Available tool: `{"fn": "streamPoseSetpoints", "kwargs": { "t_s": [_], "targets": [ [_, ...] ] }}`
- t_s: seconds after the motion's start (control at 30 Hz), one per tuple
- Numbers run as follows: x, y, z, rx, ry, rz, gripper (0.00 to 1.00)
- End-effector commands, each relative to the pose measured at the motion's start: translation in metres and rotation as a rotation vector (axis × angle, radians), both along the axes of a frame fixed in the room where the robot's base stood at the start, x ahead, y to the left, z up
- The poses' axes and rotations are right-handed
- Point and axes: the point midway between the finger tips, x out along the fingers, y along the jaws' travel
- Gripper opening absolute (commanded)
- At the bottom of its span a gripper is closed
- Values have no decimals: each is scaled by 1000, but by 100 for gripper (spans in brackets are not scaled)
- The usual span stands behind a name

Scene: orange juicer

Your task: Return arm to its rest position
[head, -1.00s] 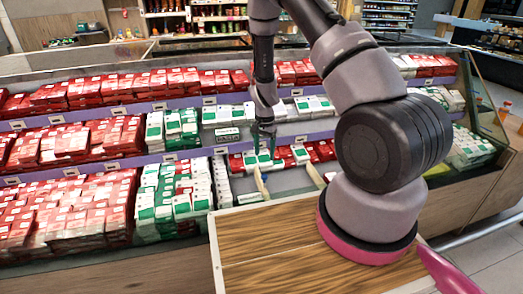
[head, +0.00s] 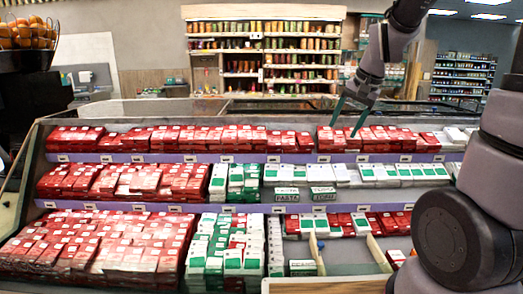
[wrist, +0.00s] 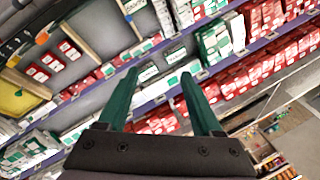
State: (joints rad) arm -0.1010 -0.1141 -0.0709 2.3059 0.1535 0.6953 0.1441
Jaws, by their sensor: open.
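My gripper (head: 352,117) is raised at the upper right of the head view, in front of the top shelf row and the back of the display case. Its two dark green fingers are apart with nothing between them. In the wrist view my gripper (wrist: 158,85) also shows open and empty, with shelves of boxes beyond the fingers. My arm comes down from the top right, and part of it is out of the picture. The orange juicer (head: 35,85) stands at the far left, with oranges in a basket (head: 28,38) on top.
A tiered display case holds rows of red boxes (head: 95,240) and green-and-white boxes (head: 215,255) below my gripper. Wooden dividers (head: 316,252) stand in the lower tier. Stocked shelves (head: 265,60) are far behind. The space around my fingers looks clear.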

Motion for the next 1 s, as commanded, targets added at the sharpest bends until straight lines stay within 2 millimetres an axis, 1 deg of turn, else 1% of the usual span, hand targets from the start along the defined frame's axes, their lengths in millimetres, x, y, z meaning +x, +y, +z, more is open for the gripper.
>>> {"fn": "streamPoseSetpoints", "kwargs": {
  "t_s": [0.03, 0.17, 0.2, 0.33, 0.4, 0.5, 0.6, 0.7, 1.0],
  "targets": [
    [-14, -2, 17, 0, -32, 10, 67],
    [-50, -6, 49, -15, -99, 43, 67],
    [-62, -8, 57, -24, -119, 54, 67],
    [-99, -11, 79, -49, -183, 84, 67],
    [-117, -13, 86, -63, -211, 95, 67],
    [-138, -15, 93, -84, -246, 110, 67],
    [-151, -16, 97, -99, -268, 119, 67],
    [-158, -16, 98, -106, -276, 123, 67],
    [-159, -16, 98, -108, -278, 124, 67]
  ]
}}
